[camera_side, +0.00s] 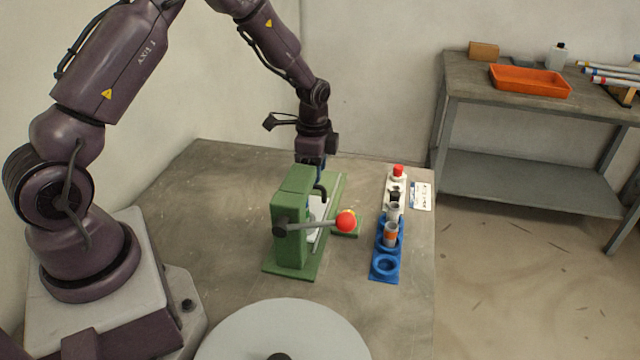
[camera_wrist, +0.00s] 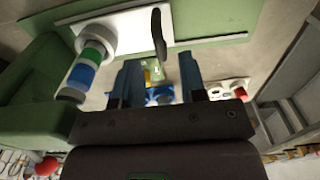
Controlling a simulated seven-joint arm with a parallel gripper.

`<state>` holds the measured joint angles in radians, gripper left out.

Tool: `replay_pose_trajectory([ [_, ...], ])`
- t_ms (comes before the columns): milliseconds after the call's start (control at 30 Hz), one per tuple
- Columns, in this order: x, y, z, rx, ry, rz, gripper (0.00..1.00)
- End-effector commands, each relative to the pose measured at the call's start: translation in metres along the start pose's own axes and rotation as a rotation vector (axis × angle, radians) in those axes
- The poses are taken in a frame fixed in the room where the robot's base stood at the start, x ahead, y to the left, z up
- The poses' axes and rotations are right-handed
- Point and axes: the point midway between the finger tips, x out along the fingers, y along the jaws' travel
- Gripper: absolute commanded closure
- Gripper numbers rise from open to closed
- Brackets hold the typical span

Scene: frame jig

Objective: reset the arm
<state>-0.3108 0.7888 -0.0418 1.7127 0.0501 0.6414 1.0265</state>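The green press (camera_side: 293,230) stands in the middle of the table. Its grey lever (camera_side: 312,225) points right, about level, and ends in a red ball knob (camera_side: 346,221). My gripper (camera_side: 310,170) is low behind the press, whose top partly hides the fingertips. In the wrist view my gripper (camera_wrist: 160,82) has its two blue-grey fingers apart, with no object clearly held between them. A cylinder with white, green and blue bands (camera_wrist: 84,67) shows left of the fingers, beside a white plate (camera_wrist: 125,34) on the green base. A red ball (camera_wrist: 46,167) shows at lower left.
A blue rack (camera_side: 386,264) right of the press holds tubes, including one with an orange band (camera_side: 390,236). Behind it is a white box with a red button (camera_side: 398,171). A pale round disc (camera_side: 285,338) is in front. A side bench (camera_side: 470,75) carries an orange tray (camera_side: 530,80).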

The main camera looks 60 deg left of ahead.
Motion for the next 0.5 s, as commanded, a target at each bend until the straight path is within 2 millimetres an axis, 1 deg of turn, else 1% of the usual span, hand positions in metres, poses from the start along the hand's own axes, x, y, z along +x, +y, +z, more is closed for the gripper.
replay_pose_trajectory([
  [100, -0.012, 0.0, 0.0, 0.0, 0.001, -0.002, 0.62],
  [200, -0.017, 0.0, 0.0, 0.0, 0.001, 0.0, 0.62],
  [500, -0.018, 0.0, 0.0, 0.0, 0.0, 0.0, 0.62],
])
